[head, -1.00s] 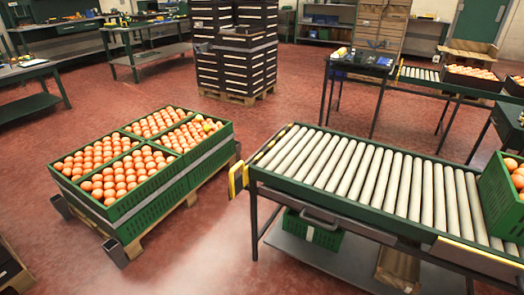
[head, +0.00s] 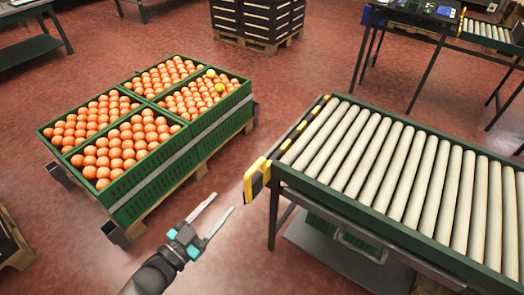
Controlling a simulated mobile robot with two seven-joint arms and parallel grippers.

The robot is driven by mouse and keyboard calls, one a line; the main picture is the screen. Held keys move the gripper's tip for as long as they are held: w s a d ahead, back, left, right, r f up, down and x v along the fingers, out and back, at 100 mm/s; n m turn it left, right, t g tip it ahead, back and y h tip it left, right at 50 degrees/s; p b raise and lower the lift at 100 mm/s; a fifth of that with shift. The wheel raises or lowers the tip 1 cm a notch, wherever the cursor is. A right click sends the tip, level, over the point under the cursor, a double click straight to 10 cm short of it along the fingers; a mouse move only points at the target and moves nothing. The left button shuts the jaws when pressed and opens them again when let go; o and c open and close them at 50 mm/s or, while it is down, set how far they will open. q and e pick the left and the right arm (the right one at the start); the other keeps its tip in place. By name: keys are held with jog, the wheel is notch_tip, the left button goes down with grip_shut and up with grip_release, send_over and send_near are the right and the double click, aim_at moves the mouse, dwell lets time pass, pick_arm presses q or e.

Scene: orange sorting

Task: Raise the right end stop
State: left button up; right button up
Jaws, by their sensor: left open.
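A roller conveyor (head: 400,175) with a green frame fills the right side of the head view. A yellow and black end piece (head: 257,178) sits at its near left corner. A dark bar with yellow marks (head: 303,130) runs along the conveyor's left end; I cannot tell which part is the right end stop or whether it is raised. My left gripper (head: 210,217) is open and empty, left of and below the yellow piece and apart from it. My right gripper is out of view.
Green crates of oranges (head: 150,168) stand on a wooden pallet (head: 180,190) at the left. A stack of black crates (head: 258,18) stands at the back. Red floor lies clear between the pallet and the conveyor. A dark table (head: 410,20) stands at the back right.

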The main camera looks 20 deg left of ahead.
aim_at(246, 178)
pick_arm(q)
jog(key=b+x, duration=0.2)
jog(key=x, duration=0.4)
jog(key=b+x, duration=0.2)
jog(key=x, duration=0.5)
jog(key=shift+w+d+r, duration=0.2)
jog(key=shift+w+d, duration=0.05)
jog(key=shift+d, duration=0.1)
jog(key=shift+w+d+r, duration=0.1)
jog(key=shift+w+d, duration=0.1)
jog(key=shift+w, duration=0.45)
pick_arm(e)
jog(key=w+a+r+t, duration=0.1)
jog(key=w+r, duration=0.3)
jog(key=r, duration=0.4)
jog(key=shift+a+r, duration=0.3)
pick_arm(q)
grip_shut()
jog(key=shift+a, duration=0.1)
